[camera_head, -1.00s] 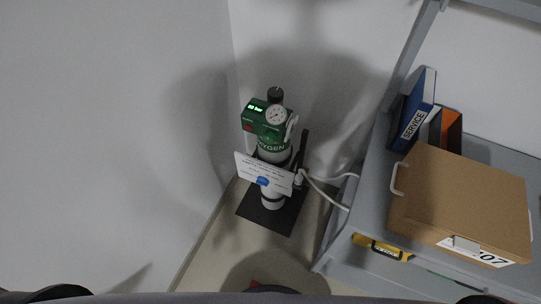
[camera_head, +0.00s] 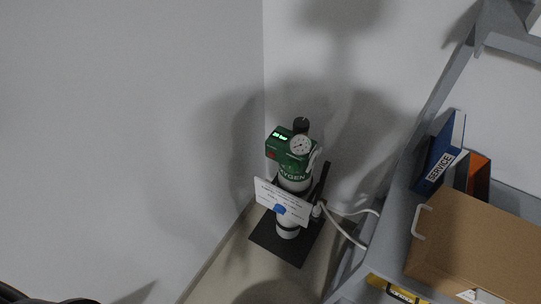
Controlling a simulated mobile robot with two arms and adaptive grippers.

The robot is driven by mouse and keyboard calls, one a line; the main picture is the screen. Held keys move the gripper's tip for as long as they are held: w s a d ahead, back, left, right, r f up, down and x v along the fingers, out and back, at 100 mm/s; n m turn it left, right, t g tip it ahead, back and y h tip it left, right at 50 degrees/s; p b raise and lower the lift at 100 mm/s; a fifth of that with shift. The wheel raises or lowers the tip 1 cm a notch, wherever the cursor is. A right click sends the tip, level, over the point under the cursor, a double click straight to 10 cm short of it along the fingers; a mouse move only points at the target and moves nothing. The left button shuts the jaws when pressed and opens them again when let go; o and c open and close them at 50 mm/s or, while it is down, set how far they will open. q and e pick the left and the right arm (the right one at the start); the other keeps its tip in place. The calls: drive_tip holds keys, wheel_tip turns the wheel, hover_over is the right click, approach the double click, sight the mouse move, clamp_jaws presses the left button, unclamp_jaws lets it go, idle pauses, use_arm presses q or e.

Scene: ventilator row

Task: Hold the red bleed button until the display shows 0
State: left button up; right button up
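A green and white oxygen cylinder (camera_head: 292,180) stands in the corner on a black base. The green unit at its top (camera_head: 282,142) carries a small lit green display (camera_head: 279,135); it shows a number followed by "bar", too small to read surely. The red bleed button (camera_head: 271,155) is on the front left of the green unit. A round white gauge (camera_head: 301,145) and a black knob (camera_head: 301,124) sit beside and above it. Neither gripper is in view, and nothing touches the button.
A white card (camera_head: 282,201) with a blue spot hangs in front of the cylinder. A white hose (camera_head: 345,234) runs right to a grey shelf (camera_head: 400,215) bearing a cardboard box (camera_head: 480,240) and a blue SERVICE binder (camera_head: 440,153). Walls close the corner behind and left.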

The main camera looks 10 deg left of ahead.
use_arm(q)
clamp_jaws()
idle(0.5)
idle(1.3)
